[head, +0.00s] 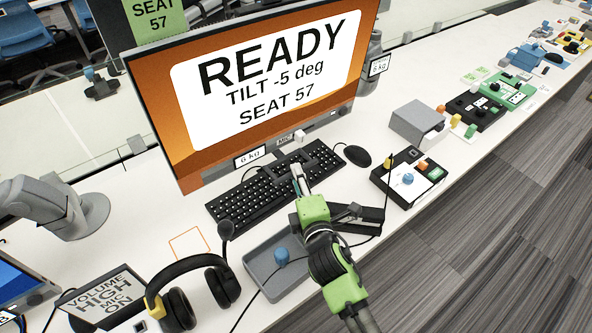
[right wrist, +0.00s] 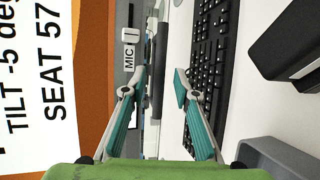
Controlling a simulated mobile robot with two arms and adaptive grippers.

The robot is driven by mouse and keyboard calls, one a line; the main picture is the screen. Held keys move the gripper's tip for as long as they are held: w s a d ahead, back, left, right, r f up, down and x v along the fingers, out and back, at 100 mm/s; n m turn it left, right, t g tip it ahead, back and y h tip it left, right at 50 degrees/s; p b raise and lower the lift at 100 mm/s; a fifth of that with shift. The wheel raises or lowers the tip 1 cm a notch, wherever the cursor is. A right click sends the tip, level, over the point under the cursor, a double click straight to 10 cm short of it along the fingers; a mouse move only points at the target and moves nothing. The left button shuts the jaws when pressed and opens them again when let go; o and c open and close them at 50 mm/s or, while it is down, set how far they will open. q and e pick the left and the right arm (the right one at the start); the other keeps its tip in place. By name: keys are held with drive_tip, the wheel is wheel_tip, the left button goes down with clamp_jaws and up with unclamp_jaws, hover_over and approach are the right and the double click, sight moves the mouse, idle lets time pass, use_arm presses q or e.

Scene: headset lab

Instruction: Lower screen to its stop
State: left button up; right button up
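The screen (head: 265,77) shows READY, TILT -5 deg and SEAT 57 on an orange background. It stands behind the keyboard, and part of it fills the left of the right wrist view (right wrist: 40,70). My right gripper (head: 298,170) is in front of the screen's lower edge, above the keyboard. In the right wrist view its two teal fingers (right wrist: 155,88) are apart, with nothing clearly held between them. A small white block (head: 300,136) and a MIC label (head: 285,141) are at the lower bezel. My left gripper is not in view.
The black keyboard (head: 250,197) lies below my right gripper, with a mouse (head: 357,155) to its right. A grey tray (head: 262,262) and a black headset (head: 195,285) are in front. A control box (head: 408,178) stands right.

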drive_tip(key=shift+x, duration=1.65)
clamp_jaws()
drive_tip(key=shift+s+f+b, duration=0.1)
drive_tip(key=shift+f+b, duration=1.7)
drive_tip(key=shift+f, duration=0.7)
drive_tip(key=shift+r, duration=0.25)
unclamp_jaws()
drive_tip(key=shift+r, duration=0.15)
